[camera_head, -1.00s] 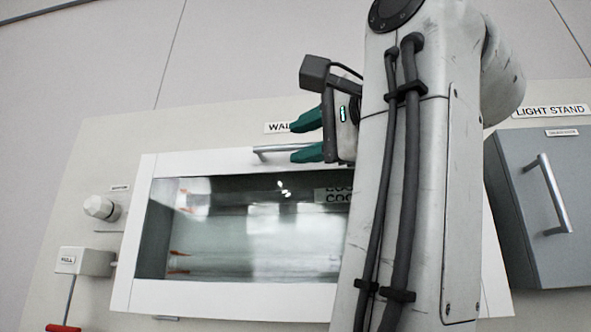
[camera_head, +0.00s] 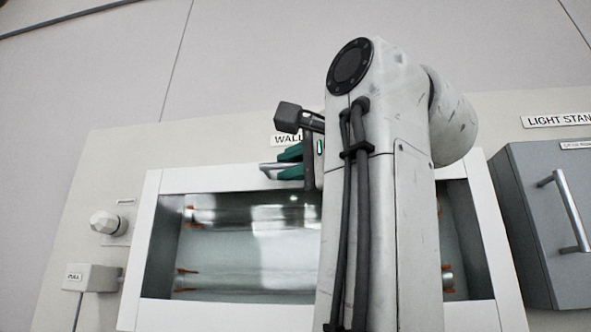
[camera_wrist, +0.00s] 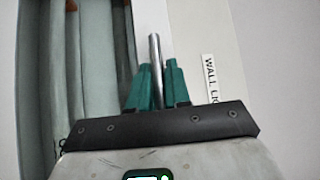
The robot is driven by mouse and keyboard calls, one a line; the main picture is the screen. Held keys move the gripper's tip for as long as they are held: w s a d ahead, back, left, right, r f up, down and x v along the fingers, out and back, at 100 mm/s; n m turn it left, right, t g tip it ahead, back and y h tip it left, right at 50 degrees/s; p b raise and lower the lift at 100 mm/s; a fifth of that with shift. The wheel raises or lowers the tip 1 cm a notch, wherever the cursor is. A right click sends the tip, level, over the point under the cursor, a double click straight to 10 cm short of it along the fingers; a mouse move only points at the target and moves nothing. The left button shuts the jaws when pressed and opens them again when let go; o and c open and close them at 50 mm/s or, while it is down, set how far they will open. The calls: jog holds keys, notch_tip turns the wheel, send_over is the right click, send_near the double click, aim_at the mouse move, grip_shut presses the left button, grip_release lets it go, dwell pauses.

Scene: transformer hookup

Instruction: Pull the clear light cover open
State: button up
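The clear light cover, a see-through pane in a white frame (camera_head: 205,180), spans the middle of the wall panel in the head view. Glass tubes with orange end pieces (camera_head: 188,271) show behind the pane. The cover's silver bar handle (camera_head: 268,169) is at its top edge; it also shows in the wrist view (camera_wrist: 155,60). My gripper (camera_head: 285,163) has its green fingers on either side of the handle, close together with the bar between them. In the wrist view the fingers (camera_wrist: 157,85) look pressed to the bar. My arm hides the cover's right-middle part.
A grey box (camera_head: 548,215) with a vertical handle stands at right under a "LIGHT STAND" label. A white knob (camera_head: 108,223) and a box marked "PULL" (camera_head: 92,278) are at left. A "WALL" label (camera_head: 287,140) sits just above the handle. The wall above is bare.

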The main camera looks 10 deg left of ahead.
grip_shut()
jog(key=shift+f, duration=0.2)
